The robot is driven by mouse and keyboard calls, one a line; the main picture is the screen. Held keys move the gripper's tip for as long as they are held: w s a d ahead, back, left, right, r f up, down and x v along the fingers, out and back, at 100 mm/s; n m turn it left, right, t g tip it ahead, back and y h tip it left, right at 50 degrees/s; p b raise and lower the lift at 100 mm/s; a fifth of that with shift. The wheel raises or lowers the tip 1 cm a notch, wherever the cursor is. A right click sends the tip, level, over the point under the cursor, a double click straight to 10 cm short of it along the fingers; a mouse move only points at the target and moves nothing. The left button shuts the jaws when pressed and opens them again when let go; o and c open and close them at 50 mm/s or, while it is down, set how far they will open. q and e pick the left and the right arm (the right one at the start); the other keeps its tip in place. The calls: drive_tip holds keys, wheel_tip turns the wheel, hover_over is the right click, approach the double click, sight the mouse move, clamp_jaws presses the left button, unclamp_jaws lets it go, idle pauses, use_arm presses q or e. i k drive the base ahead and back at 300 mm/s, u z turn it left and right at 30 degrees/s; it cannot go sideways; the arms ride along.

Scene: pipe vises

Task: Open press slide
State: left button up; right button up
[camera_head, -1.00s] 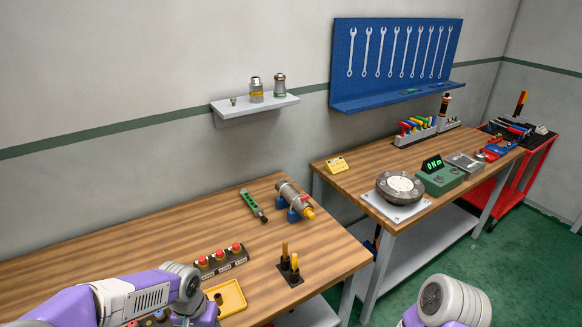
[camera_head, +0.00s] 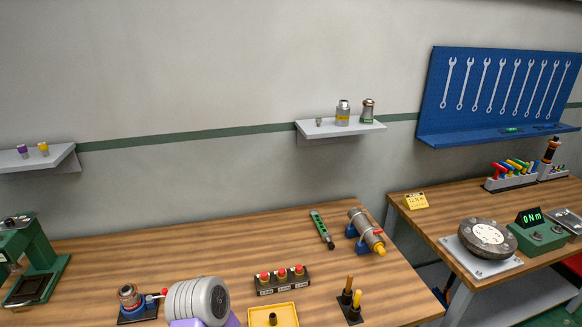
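A green press (camera_head: 50,264) stands at the left edge of the wooden bench, partly cut off by the picture edge. It has an upright body and a dark rectangular part low on its base, which may be the slide. I cannot tell whether the slide is open or shut. Neither gripper is in view.
A button box (camera_head: 283,280), yellow tray (camera_head: 288,309), tool holder (camera_head: 349,308), green tool (camera_head: 322,230) and clamped cylinder (camera_head: 366,232) stand rightward. The bench's left-centre is clear.

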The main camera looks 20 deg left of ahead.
sight(30, 289)
drive_tip(key=u, duration=3.1)
drive_tip(key=k, duration=1.3)
drive_tip(key=u, duration=1.15)
drive_tip(key=i, duration=1.1)
drive_tip(key=z, duration=0.45)
drive_tip(key=i, duration=0.95)
drive_tip(key=z, duration=0.95)
